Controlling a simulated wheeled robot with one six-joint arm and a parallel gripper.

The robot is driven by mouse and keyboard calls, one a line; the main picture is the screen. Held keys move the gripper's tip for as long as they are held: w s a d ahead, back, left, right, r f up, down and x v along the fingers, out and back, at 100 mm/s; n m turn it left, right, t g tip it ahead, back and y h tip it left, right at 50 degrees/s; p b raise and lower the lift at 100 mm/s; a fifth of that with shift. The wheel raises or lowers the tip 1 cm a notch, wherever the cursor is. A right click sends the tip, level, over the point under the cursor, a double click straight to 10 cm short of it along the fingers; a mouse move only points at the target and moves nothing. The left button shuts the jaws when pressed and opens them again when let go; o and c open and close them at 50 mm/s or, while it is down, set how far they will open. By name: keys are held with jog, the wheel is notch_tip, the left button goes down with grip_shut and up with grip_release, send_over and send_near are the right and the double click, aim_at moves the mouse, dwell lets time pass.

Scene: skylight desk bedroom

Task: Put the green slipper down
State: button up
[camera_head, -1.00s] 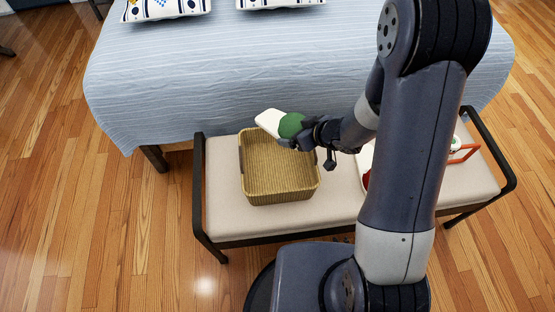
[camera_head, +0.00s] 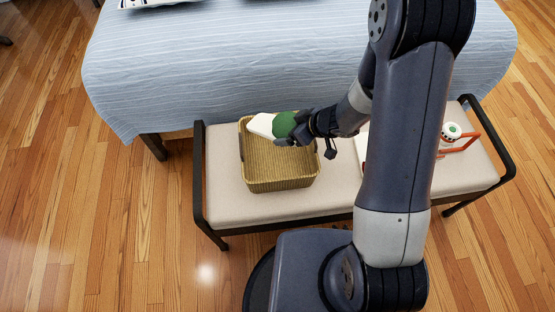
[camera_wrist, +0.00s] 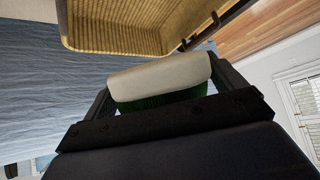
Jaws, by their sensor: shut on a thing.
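The green slipper (camera_head: 284,125) has a white sole part that sticks out to the left. My gripper (camera_head: 297,131) is shut on its green part and holds it over the back right part of a woven basket (camera_head: 280,183). In the wrist view the slipper (camera_wrist: 160,78) sits between the two fingers of my gripper (camera_wrist: 165,90), pale side up and green below. The basket rim (camera_wrist: 120,52) shows beyond it there. Whether the slipper touches the basket cannot be told.
The basket stands on a cream bench (camera_head: 225,180) with a dark frame, beside a bed with a blue striped cover (camera_head: 220,70). On the bench's right are an orange-red frame (camera_head: 462,146) and a white round thing with a green top (camera_head: 452,131). My arm hides part of the bench.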

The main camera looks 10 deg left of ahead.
notch_tip(320, 180, down, 12)
jog(key=b, duration=0.4)
jog(key=shift+r+b, duration=0.25)
jog(key=shift+b, duration=0.1)
jog(key=shift+f, duration=0.15)
jog(key=o, duration=0.8)
jog(key=shift+c, duration=0.2)
jog(key=p+v, duration=0.3)
jog(key=v, duration=0.9)
